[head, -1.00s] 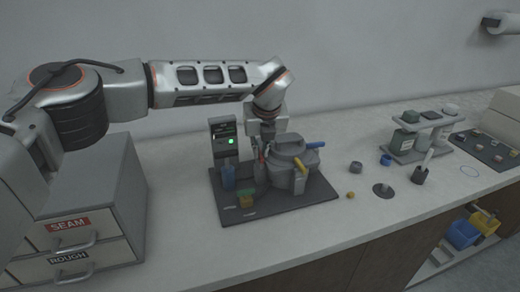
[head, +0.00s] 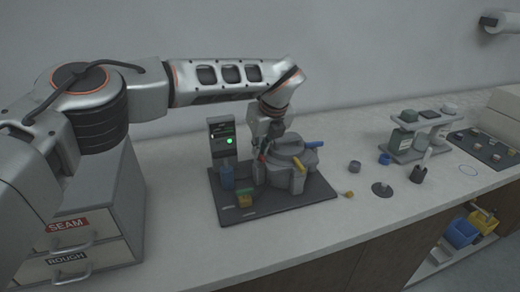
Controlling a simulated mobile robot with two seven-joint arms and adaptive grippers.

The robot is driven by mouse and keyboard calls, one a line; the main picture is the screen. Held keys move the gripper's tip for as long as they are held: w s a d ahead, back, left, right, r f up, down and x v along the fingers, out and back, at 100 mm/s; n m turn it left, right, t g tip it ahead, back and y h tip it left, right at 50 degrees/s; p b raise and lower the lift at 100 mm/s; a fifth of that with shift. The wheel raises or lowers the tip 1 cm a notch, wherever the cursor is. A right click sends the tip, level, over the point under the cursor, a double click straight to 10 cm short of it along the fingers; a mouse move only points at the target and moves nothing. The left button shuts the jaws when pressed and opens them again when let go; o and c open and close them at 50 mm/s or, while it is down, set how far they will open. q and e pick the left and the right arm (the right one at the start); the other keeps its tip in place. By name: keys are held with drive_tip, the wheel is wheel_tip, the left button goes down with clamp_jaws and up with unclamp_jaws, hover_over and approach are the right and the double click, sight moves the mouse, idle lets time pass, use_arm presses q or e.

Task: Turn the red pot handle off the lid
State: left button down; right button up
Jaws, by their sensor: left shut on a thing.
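The grey mounting press pot (head: 283,178) stands on a dark base plate (head: 235,214), with its round lid (head: 290,146) on top. The red handle (head: 262,158) is at the lid's left side and partly hidden. A blue handle (head: 314,144) sticks out to the right and a yellow one (head: 299,163) to the front. My left gripper (head: 268,144) reaches down from above at the lid's left edge and is shut on the red handle; its fingers are small and dark here. My right gripper is out of view.
Small grey and blue parts and a black disc (head: 382,190) lie to the right. A drawer cabinet (head: 115,215) stands at left.

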use_arm(q)
drive_tip(key=c, duration=2.2)
unclamp_jaws()
drive_tip(key=shift+o, duration=0.2)
drive_tip(key=shift+s+d+r, duration=0.1)
drive_tip(key=shift+s+r, duration=0.05)
drive_tip(key=shift+r, duration=0.35)
drive_tip(key=v, duration=1.1)
drive_tip(key=shift+s+f, duration=0.1)
drive_tip(key=shift+f, duration=0.05)
